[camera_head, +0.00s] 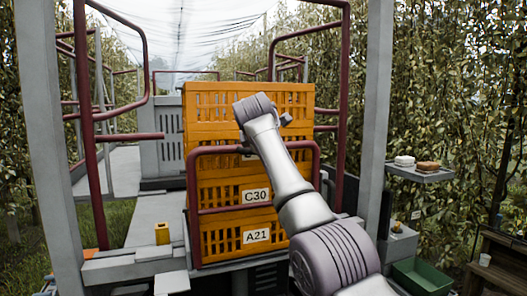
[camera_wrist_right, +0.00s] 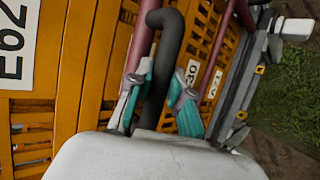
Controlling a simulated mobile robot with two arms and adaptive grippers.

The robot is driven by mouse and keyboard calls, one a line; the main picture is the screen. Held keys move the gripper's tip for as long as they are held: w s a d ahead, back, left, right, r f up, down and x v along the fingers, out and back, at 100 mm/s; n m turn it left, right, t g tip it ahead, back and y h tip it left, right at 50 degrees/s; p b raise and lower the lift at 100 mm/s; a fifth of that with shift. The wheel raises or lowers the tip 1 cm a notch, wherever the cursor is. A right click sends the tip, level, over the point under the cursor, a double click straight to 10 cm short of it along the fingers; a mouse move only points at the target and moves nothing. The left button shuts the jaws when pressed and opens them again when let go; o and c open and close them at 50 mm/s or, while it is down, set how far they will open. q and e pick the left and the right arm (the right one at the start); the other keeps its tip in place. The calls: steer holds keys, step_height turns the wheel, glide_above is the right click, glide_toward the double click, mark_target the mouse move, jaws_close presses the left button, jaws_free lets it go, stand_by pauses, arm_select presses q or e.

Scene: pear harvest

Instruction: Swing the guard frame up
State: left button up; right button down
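The guard frame (camera_head: 237,210) is a dark red tube frame standing in front of the stacked orange crates. My right arm reaches across it, and its hand is hidden in the head view. In the right wrist view the red tube (camera_wrist_right: 144,38) carries a dark grey curved handle (camera_wrist_right: 171,50). My right gripper (camera_wrist_right: 160,84) has its teal-padded fingers on either side of this handle. A gap with orange crate behind shows beside the right-hand finger, so it looks open; contact with the handle is unclear. My left gripper is not in view.
Orange crates (camera_head: 210,100) labelled C30 and A21 stand stacked behind the frame; an E62 label (camera_wrist_right: 12,40) shows close up. Red rails and grey posts (camera_head: 379,100) flank them. A small yellow block (camera_head: 162,234) is at left. A shelf (camera_head: 420,174) and green bin (camera_head: 420,277) are at right.

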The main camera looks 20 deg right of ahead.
steer(key=c, duration=1.3)
jaws_free()
steer(key=shift+f, duration=0.15)
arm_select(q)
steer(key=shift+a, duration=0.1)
arm_select(e)
steer(key=shift+w, duration=0.2)
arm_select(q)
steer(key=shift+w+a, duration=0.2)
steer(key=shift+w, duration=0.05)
arm_select(e)
steer(key=shift+s, duration=0.15)
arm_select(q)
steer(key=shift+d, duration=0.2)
arm_select(e)
steer(key=v, duration=1.2)
steer(key=shift+d, duration=0.1)
